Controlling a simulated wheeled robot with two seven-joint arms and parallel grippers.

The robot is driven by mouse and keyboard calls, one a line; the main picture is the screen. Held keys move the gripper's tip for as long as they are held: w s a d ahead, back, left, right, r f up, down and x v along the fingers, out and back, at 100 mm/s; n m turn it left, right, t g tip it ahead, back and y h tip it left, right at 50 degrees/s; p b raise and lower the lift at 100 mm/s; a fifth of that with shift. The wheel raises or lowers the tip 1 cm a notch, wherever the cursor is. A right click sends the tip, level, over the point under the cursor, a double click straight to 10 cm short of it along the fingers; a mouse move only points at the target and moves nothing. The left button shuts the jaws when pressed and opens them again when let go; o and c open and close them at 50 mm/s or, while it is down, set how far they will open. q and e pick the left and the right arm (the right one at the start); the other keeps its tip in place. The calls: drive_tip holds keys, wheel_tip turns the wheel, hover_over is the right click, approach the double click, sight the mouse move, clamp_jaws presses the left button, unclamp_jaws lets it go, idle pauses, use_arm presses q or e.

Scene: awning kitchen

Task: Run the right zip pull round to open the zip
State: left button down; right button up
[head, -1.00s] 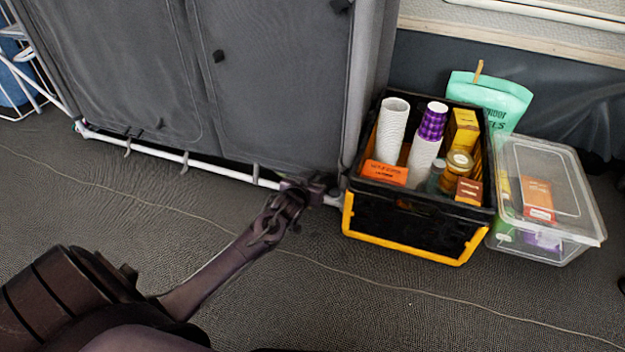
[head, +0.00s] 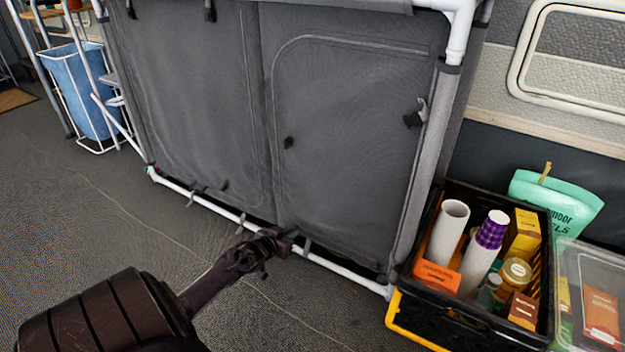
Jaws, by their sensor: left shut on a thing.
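The grey fabric cupboard (head: 225,60) has two front panels. The right panel (head: 350,130) is closed flat, with a pale zip line curving over its top and down its left side. My left gripper (head: 284,241) is at the bottom edge of this panel, near its lower left corner, just above the white bottom bar. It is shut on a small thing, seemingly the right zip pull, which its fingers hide. Any opening along the bottom edge is too dark to tell. My right gripper is out of view.
A black crate (head: 402,300) with cups, jars and boxes stands right of the cupboard, beside a clear plastic box (head: 590,262) and a green bag (head: 555,205). A white bottom bar (head: 345,272) runs along the floor. The floor in front is clear.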

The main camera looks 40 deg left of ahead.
use_arm(q)
drive_tip(key=a, duration=0.2)
drive_tip(key=s+a, duration=0.1)
drive_tip(key=a, duration=0.1)
drive_tip(key=shift+a+b, duration=0.35)
drive_tip(key=shift+b, duration=0.05)
drive_tip(key=shift+s+a+r, duration=0.1)
drive_tip(key=shift+s+a, duration=0.05)
drive_tip(key=shift+a, duration=0.5)
drive_tip(key=c, duration=1.5)
unclamp_jaws()
drive_tip(key=shift+a, duration=0.1)
